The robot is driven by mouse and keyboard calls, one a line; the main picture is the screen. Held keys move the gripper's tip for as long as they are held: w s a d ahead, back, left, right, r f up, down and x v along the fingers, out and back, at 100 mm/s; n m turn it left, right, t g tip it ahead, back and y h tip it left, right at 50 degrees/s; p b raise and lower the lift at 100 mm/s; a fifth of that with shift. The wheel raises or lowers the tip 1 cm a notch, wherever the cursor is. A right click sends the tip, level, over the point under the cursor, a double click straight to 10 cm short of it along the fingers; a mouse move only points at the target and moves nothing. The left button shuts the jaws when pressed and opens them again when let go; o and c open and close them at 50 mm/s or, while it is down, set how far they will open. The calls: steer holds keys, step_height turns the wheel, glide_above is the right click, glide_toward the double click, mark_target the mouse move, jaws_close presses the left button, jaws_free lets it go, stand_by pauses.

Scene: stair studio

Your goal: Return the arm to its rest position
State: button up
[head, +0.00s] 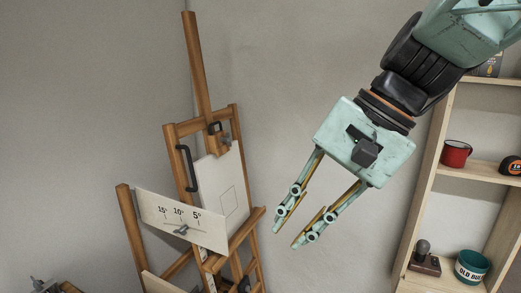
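My gripper (284,231) hangs in the air in the head view, pale green and worn, with its two fingers pointing down and to the left. The fingers are apart, with only the wall seen between them. My arm comes in from the upper right corner. The gripper is right of the easel in the picture and does not appear to touch anything.
A wooden easel (194,70) stands at the left, holding a white board (221,168) and a panel marked 15°, 10°, 5° (183,221). At right, a wooden shelf (429,190) holds a red mug (455,154), a tape measure (511,166) and a teal tin (472,267).

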steer(key=s+d+f+n+t+h+b, duration=0.1)
steer(key=s+d+f+n+h+b, duration=0.1)
steer(key=s+d, duration=0.5)
steer(key=s+d+f+n+t+h+b, duration=0.1)
steer(key=s+d+f+n+h+b, duration=0.2)
steer(key=s+d+f, duration=0.2)
steer(key=shift+s+d+n+t+h, duration=0.35)
steer(key=shift+s+d, duration=1.15)
steer(key=shift+s, duration=0.75)
